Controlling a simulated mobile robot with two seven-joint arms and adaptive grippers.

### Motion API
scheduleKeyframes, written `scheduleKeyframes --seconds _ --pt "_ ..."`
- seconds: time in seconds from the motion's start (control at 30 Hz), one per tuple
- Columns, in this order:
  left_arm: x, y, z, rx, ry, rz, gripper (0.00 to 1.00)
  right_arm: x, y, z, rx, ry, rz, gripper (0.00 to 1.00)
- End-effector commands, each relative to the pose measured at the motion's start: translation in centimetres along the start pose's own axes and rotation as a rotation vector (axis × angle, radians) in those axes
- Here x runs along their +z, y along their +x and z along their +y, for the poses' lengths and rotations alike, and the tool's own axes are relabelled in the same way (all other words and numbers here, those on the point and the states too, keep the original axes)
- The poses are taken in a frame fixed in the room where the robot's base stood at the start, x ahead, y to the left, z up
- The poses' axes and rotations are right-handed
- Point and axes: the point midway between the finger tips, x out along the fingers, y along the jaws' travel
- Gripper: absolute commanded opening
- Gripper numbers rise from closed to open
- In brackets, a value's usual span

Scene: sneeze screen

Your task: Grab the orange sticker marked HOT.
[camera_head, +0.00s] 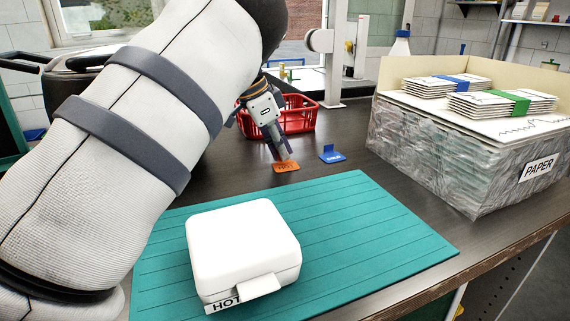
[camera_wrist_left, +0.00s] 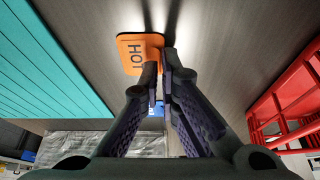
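The orange HOT sticker (camera_head: 286,167) lies on the dark counter beyond the teal mat. It also shows in the left wrist view (camera_wrist_left: 131,50), with its black lettering readable. My left gripper (camera_head: 281,157) points down at the sticker; in the left wrist view its fingertips (camera_wrist_left: 161,65) are close together at the sticker's edge. The fingers look shut on its raised tab, which they mostly hide. The sticker appears still at counter level. My right gripper is in neither view.
A blue sticker (camera_head: 332,154) stands just right of the orange one. A red basket (camera_head: 298,114) is behind the gripper. A white box (camera_head: 243,244) with a HOT label sits on the teal mat (camera_head: 365,225). A PAPER crate (camera_head: 420,155) stands at the right.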

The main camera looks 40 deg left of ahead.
Motion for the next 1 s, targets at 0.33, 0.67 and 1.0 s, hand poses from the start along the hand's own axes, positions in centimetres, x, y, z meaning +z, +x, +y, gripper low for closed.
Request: scheduleKeyframes --seconds 0.33,0.67,1.0 --pt "-0.2 -0.4 -0.1 -0.002 0.000 0.000 0.00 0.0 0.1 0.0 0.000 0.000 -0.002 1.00" --pt "-2.0 -8.0 3.4 -0.009 0.004 0.011 0.00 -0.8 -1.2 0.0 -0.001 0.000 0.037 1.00" --pt "-1.2 -13.2 11.3 -0.007 0.001 0.009 0.00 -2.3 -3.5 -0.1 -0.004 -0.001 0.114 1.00"
